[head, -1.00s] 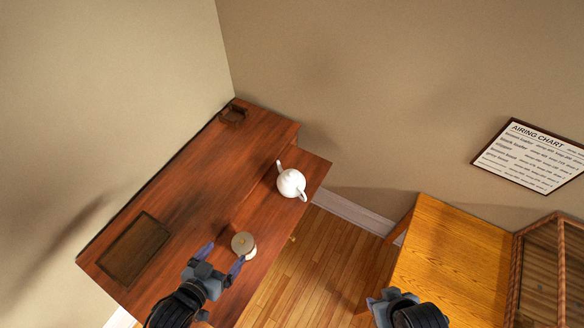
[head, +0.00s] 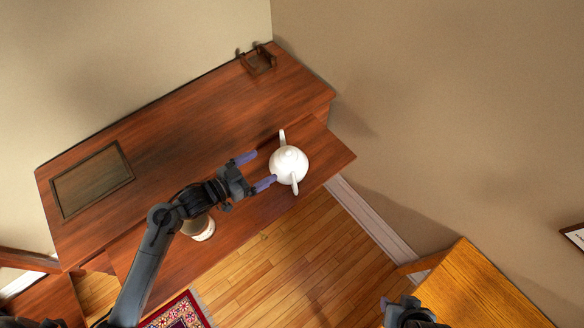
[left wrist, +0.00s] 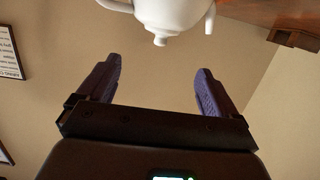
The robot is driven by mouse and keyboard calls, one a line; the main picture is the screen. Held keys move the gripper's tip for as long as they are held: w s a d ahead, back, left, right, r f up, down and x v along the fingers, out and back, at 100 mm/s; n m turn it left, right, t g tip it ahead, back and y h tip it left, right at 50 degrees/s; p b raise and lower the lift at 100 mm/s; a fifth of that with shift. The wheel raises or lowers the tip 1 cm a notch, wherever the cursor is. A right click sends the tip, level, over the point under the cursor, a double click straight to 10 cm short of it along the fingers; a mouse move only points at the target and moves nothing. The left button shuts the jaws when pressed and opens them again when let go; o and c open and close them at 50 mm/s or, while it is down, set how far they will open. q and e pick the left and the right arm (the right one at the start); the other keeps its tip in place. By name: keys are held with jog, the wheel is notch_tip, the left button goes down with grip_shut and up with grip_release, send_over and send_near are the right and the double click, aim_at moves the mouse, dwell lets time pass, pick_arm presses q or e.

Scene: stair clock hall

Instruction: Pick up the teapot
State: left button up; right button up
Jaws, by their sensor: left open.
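The white teapot (head: 288,165) stands on the front right part of the wooden desk, its spout and handle pointing to opposite sides. It also shows at the top of the left wrist view (left wrist: 172,14), partly cut off by the frame edge. My left gripper (head: 260,171) is open, its two blue fingers just left of the teapot and pointing towards it. In the left wrist view the space between its fingers (left wrist: 157,85) is empty. My right gripper (head: 396,303) is at the bottom right, far from the teapot; its jaws are too unclear to read.
The desk (head: 190,130) carries a dark flat panel (head: 92,180) at left and a small wooden holder (head: 258,62) at the back. A pale round jar (head: 203,231) is partly hidden under my left arm. A lighter wooden cabinet (head: 480,290) stands at lower right.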

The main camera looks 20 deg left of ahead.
aim_at(285, 156)
pick_arm(q)
jog(key=x, duration=0.5)
jog(key=shift+w+d+f+b, duration=0.1)
jog(key=shift+w+b, duration=0.1)
jog(key=shift+b, duration=0.1)
jog(key=shift+f+b+x, duration=0.25)
jog(key=shift+x, duration=1.25)
jog(key=shift+f+b+x, duration=0.25)
jog(key=shift+x, duration=1.25)
jog(key=shift+s, duration=0.1)
jog(key=shift+f, duration=0.1)
grip_shut()
